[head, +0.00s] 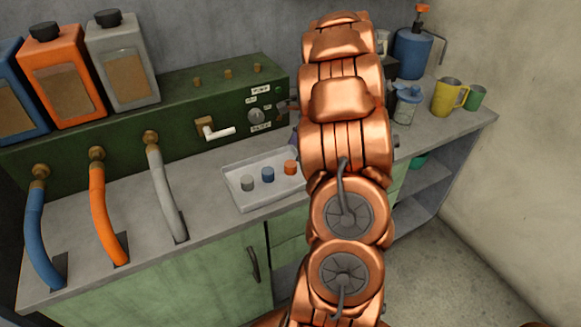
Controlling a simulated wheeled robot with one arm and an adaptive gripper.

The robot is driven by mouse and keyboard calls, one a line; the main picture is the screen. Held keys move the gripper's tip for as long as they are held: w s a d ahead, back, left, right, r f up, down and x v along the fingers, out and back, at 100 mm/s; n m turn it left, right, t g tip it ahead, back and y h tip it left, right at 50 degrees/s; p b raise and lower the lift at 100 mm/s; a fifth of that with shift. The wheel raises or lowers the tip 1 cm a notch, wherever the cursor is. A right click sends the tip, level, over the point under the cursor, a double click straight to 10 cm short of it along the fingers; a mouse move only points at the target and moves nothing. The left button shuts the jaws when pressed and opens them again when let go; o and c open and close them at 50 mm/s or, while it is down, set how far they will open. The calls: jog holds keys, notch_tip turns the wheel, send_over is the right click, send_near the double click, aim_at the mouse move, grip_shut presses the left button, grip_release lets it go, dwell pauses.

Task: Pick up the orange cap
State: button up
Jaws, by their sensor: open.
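The orange cap (291,167) is a small, short cylinder standing in a shallow white tray (240,203) on the grey counter. It is the rightmost of three caps in a row, beside a blue cap (268,174) and a grey cap (248,183). My copper arm rises up the picture just right of the orange cap and covers the right part of the tray. My gripper is not visible; the arm links hide the area behind them.
At right stand a clear jar (406,106), yellow mug (446,98), green cup (476,98) and blue bottle (411,54).

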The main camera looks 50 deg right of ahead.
aim_at(290, 164)
jog(key=shift+p+x, duration=0.65)
jog(key=shift+x, duration=2.55)
jog(key=shift+s, duration=0.1)
jog(key=c, duration=1.1)
jog(key=shift+o, duration=0.2)
jog(key=shift+r, duration=0.1)
jog(key=shift+r+b, duration=0.45)
jog(key=shift+r, duration=1.25)
jog(key=s+a+r+b, duration=0.1)
jog(key=s+a+b, duration=0.2)
jog(key=s, duration=1.2)
jog(key=shift+a+r, duration=0.2)
jog(key=shift+a, duration=1)
